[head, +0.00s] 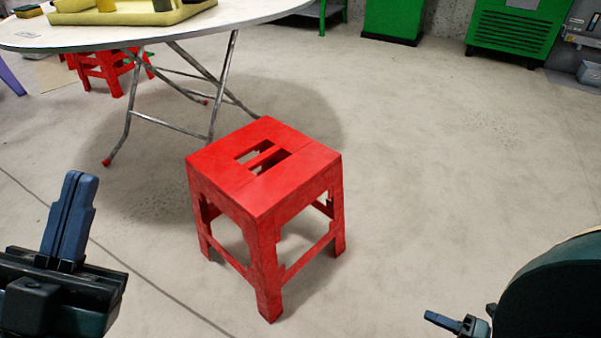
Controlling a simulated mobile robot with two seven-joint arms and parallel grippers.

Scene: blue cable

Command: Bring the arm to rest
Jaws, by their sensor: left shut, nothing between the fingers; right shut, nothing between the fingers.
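My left gripper (76,190) is at the lower left, pointing up, with its dark blue fingers closed together and nothing between them. My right gripper (430,317) shows only in part at the lower right, beside the dark rounded link of my arm. Its finger tip points left, and it is shut and empty. Both grippers are clear of the furniture. No blue cable can be made out in this view.
A red stool (300,178) stands on the concrete floor between my grippers. A round white table (120,40) with folding metal legs is at the upper left, with yellow items (150,14) on it. Green cabinets (512,32) stand at the back. Floor at right is clear.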

